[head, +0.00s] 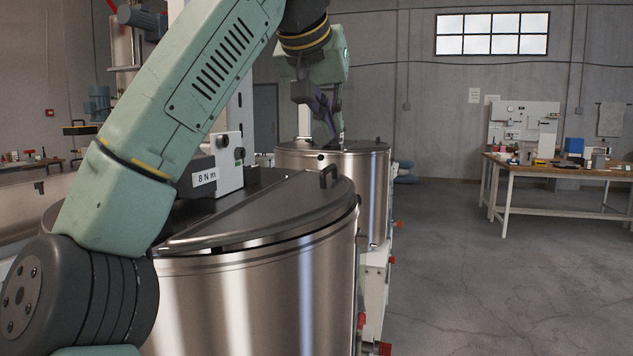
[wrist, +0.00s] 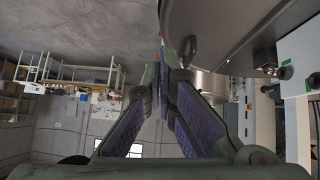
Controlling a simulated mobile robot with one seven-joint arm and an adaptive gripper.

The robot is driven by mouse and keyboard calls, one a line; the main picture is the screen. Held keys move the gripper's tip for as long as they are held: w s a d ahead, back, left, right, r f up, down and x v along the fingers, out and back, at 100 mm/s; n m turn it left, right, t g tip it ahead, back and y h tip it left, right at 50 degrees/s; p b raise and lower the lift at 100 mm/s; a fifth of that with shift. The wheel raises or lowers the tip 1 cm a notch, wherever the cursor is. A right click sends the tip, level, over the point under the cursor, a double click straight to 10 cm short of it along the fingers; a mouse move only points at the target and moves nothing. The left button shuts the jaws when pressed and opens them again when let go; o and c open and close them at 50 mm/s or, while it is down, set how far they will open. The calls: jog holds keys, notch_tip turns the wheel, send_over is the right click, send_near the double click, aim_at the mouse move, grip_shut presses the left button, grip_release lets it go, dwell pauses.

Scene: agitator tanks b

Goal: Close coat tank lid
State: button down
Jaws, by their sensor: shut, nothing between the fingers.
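In the head view, the near steel tank (head: 250,300) has a dark lid (head: 285,205) lying almost flat, with a narrow dark gap under its front edge. A black handle (head: 328,175) stands at the lid's right side. A second steel tank (head: 372,190) with a dark top stands behind it. I cannot tell which is the coat tank. My gripper (head: 334,128) points down, its fingers in front of the far tank's top. In the wrist view, my gripper's purple-padded fingers (wrist: 163,80) converge at the tips, empty, beside a dark handle (wrist: 188,50) on a tank. Contact is unclear.
A white box marked 8 N m (head: 222,165) sits on the near tank, partly behind my arm. A workbench (head: 560,172) with equipment stands at the far right. The concrete floor (head: 480,280) right of the tanks is clear.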

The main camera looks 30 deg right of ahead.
send_near(349, 196)
jog(key=shift+w+d+r+p, duration=0.2)
jog(key=shift+w+d+r, duration=0.2)
jog(key=shift+w+d, duration=0.15)
jog(key=shift+w+d+r+p, duration=0.2)
jog(key=shift+w+d+r, duration=0.15)
jog(key=shift+w+d, duration=0.25)
jog(key=f, duration=0.2)
jog(key=shift+d+f, duration=0.35)
jog(key=shift+d, duration=0.05)
jog(key=shift+f, duration=1)
jog(key=shift+f, duration=0.1)
jog(key=shift+s+d+f, duration=0.1)
jog(key=shift+s+f, duration=0.15)
jog(key=shift+f, duration=0.75)
